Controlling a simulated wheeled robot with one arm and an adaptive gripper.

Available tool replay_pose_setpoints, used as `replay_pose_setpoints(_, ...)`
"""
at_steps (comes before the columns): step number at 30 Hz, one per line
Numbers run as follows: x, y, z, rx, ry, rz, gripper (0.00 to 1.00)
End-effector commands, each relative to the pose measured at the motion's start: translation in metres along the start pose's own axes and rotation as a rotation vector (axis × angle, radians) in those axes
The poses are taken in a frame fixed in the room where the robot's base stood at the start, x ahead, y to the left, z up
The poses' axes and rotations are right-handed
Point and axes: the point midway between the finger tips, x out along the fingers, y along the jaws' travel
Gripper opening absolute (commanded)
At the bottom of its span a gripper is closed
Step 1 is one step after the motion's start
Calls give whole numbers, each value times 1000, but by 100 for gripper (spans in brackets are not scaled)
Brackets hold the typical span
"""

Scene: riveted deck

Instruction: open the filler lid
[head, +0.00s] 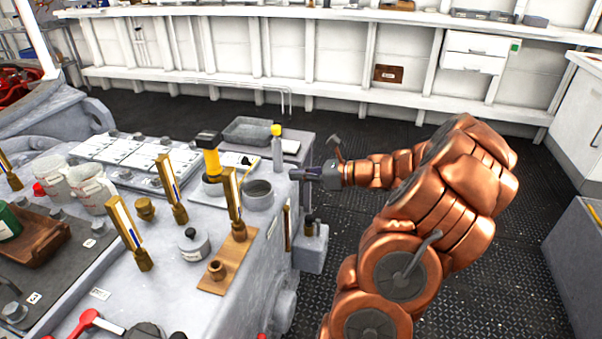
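My gripper (308,173) reaches in from the right at the end of my copper arm. Its tip points left, just beyond the right edge of the grey machine block (225,290). Its fingers are small and dark here, and I cannot tell whether they are apart. A short grey round cylinder (259,197) stands on the block left of the gripper, with a visible gap between them. A grey round cap with a dark knob (193,246) sits nearer the front. I cannot tell for certain which of these carries the filler lid.
Upright brass-coloured gauges (129,236) and a yellow-and-black tool (209,150) stand on the block. A bottle with a yellow cap (277,150) stands behind the gripper. Clear jars (88,187) are at left. The dark deck (480,265) right of my arm is clear.

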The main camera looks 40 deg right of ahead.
Motion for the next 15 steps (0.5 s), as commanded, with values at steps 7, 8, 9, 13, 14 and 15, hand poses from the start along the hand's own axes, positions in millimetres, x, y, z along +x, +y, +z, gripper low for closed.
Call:
replay_pose_setpoints(7,46,1,0,0,1,4,0)
replay_pose_setpoints(8,51,1,0,0,1,4,0)
replay_pose_setpoints(9,58,1,0,-1,1,4,0)
replay_pose_setpoints(13,74,1,9,-4,3,2,0)
replay_pose_setpoints(14,77,1,12,-4,4,2,0)
replay_pose_setpoints(15,80,1,16,-3,4,1,0)
